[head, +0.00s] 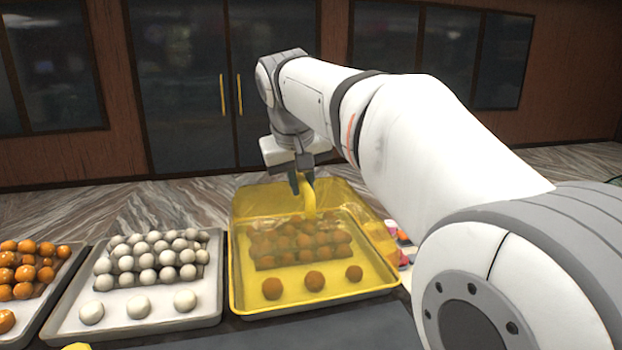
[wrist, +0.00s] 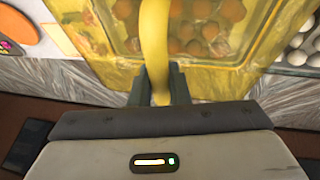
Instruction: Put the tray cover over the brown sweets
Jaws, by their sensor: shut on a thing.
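The tray cover (head: 345,196) is yellow and see-through, with an arched yellow handle (head: 309,203). My gripper (head: 302,182) is shut on this handle from above. The brown sweets (head: 314,281) show through the cover, in a stacked block with a row of 3 in front. The cover lies around and over them; I cannot tell whether its rim touches the tray or hangs slightly above. In the wrist view the handle (wrist: 155,45) runs between the fingers of my gripper (wrist: 158,92), with the cover (wrist: 228,75) and brown sweets beyond.
A tray of white sweets (head: 65,322) stands close to the left, and a tray of orange sweets (head: 27,268) is at the far left. Small colourful items (head: 403,240) lie to the right, partly hidden by my arm. The marbled counter (head: 160,203) behind the trays is bare.

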